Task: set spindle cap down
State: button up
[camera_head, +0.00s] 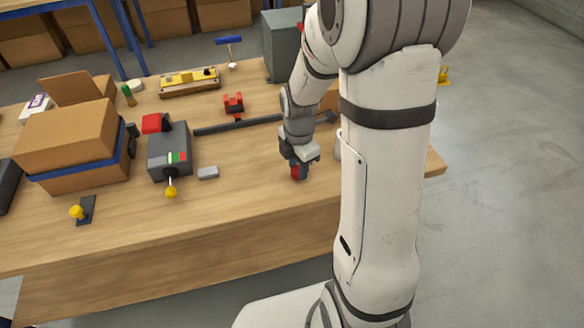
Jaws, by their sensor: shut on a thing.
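My gripper (299,164) is over the right part of the wooden table, pointing down. It is shut on a small red and dark piece (298,173), which I take to be the spindle cap. The cap is low, close to the tabletop. I cannot tell whether it touches the wood. The fingers cover its upper part, and my arm hides some of the table to the right.
A grey box with a yellow-knobbed lever (170,155) and a small grey block (208,172) stand left of the gripper. A long dark bar (238,125) and red clamp (233,104) lie behind. A strapped carton (75,147) is far left.

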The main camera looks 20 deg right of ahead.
jog(key=shift+f, duration=0.35)
jog(key=shift+f, duration=0.1)
jog(key=shift+f, duration=0.15)
jog(key=o, duration=1)
